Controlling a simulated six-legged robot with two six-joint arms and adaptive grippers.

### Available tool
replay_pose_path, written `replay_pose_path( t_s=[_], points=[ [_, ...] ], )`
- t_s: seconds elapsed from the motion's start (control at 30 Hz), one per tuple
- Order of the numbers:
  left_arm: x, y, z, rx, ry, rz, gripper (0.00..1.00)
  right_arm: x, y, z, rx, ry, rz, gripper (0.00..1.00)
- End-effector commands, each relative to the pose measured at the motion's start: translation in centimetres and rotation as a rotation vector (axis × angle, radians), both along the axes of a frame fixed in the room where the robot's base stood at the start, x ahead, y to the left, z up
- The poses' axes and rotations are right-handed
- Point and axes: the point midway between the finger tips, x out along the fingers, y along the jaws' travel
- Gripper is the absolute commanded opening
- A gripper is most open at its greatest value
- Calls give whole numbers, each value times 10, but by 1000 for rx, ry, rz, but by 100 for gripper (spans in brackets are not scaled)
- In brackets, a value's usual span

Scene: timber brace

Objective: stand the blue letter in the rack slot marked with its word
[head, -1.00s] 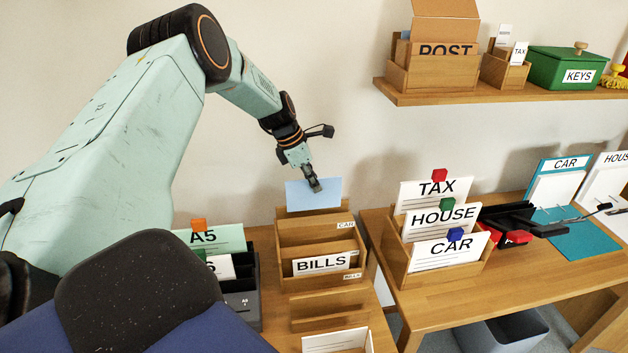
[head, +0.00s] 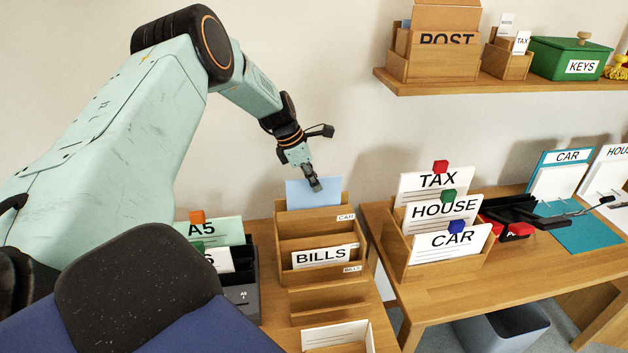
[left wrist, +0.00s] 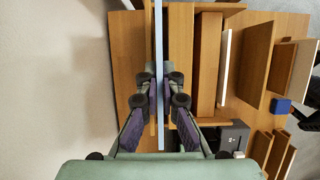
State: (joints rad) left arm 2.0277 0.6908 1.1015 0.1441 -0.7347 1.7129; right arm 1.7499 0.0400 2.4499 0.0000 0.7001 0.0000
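The blue letter (head: 305,193) stands upright in the back slot of the wooden rack (head: 286,260). Its lower part is hidden behind the front board of that slot, whose label reads CAR (head: 345,217). My left gripper (head: 315,184) is shut on the letter's upper edge. In the left wrist view the letter (left wrist: 160,60) shows edge-on as a thin blue strip between the fingers of my left gripper (left wrist: 166,100). No word on the letter can be read. My right gripper is not in view.
A BILLS letter (head: 322,257) stands in a slot further forward. Left is a dark tray with an A5 card (head: 205,231). On the right table is a holder with TAX, HOUSE and CAR (head: 452,240) cards. A shelf (head: 500,88) hangs above right.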

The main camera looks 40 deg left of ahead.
Motion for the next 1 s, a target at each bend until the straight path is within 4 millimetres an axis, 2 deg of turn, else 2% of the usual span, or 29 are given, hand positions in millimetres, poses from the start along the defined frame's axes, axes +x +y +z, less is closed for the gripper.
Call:
replay_pose_path(
  t_s=[0.93,1.0],
  points=[
    [0,0,-33,1,-1,-1,0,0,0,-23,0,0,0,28],
    [0,0,-32,1,-1,-1,10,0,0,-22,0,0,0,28]
  ],
)
